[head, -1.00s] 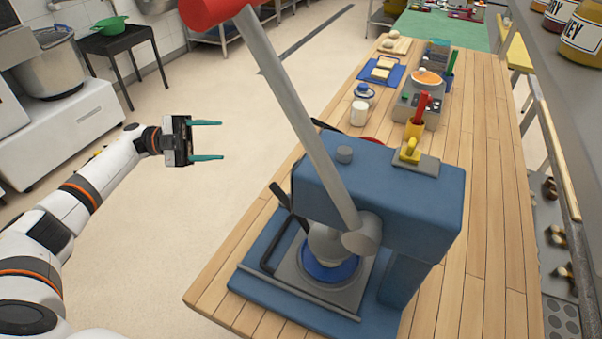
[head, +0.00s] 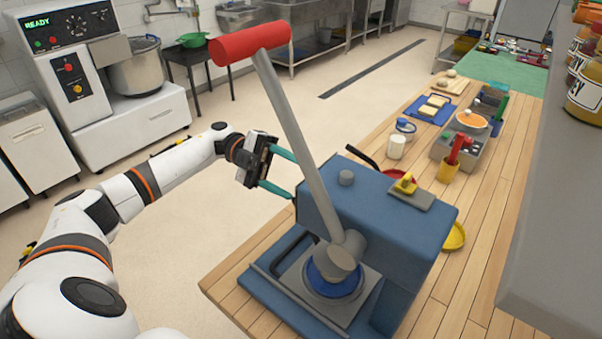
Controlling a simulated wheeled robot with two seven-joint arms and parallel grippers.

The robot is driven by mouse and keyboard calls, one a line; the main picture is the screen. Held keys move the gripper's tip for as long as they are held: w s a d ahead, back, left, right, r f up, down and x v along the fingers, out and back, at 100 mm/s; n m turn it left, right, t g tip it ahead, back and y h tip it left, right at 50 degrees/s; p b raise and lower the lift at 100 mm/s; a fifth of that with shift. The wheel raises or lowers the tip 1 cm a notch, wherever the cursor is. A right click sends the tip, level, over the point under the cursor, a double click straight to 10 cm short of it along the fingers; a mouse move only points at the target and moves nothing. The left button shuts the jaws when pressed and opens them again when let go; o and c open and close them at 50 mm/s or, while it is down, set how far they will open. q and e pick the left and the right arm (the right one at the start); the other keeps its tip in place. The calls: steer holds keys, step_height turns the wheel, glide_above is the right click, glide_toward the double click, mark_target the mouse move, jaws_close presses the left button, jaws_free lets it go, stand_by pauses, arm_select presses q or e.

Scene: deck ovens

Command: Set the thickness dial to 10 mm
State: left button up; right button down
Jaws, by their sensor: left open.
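A blue press (head: 405,225) stands on the wooden table. Its long grey lever (head: 295,125) tilts up to a red cylindrical grip (head: 252,43). A blue round disc (head: 334,284) sits on the press's lower plate. My left gripper (head: 297,179) is open and empty, its teal fingers pointing at the press's left side, close to the lever; contact is unclear. My right gripper is out of view.
Behind the press are a white jar (head: 396,147), a yellow cup (head: 448,171) with a red-handled item, a scale with an orange-filled bowl (head: 470,121) and a blue tray (head: 447,108). A grey shelf (head: 555,200) with jars borders the right.

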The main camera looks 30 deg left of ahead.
arm_select(q)
steer(key=d+p, duration=0.1)
steer(key=d, duration=0.2)
steer(key=shift+s+d, duration=0.15)
steer(key=shift+d, duration=0.25)
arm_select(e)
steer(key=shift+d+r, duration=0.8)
arm_select(q)
steer(key=c, duration=1)
steer(key=shift+f+m+b, duration=0.15)
steer(key=shift+m+b, duration=5.85)
steer(key=shift+b, duration=3.65)
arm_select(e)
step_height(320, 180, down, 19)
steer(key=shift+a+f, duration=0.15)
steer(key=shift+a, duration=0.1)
